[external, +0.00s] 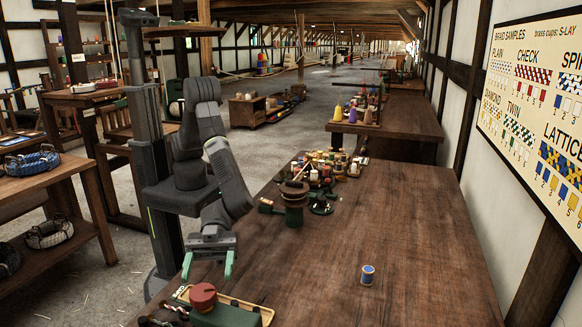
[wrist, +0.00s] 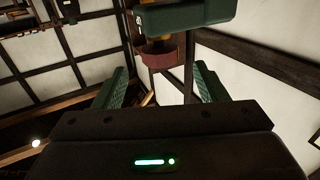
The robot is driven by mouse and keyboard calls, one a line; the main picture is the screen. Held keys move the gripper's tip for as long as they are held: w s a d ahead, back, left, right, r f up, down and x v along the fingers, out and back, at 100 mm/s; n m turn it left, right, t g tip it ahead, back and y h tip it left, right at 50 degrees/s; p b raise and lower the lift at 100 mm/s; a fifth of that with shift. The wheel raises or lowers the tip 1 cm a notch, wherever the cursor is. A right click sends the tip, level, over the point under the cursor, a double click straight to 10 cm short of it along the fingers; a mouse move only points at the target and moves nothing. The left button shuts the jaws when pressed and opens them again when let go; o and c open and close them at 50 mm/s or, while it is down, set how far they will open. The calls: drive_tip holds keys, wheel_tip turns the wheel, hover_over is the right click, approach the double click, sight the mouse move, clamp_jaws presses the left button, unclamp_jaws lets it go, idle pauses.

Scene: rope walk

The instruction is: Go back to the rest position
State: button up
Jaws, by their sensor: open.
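My gripper (external: 208,268) is open, with nothing between its two green fingers. In the external view it is at the left edge of the near wooden table (external: 400,230), just behind a green block with a red knob (external: 203,296). My arm is folded down from its column. In the wrist view the two fingers of my gripper (wrist: 158,88) stand apart. A green block with a dark red part under it (wrist: 185,15) shows at the top, with pale walls and dark beams behind.
A blue spool (external: 367,275) stands alone on the table. A dark green device with a round brown top (external: 294,200) and several small spools stand farther back. A tray (external: 262,309) lies by the red-knobbed block. Benches with rope coils (external: 38,160) are at left. The table's right half is mostly clear.

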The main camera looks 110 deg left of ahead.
drive_tip(key=shift+b+v, duration=0.4)
drive_tip(key=shift+v, duration=2.15)
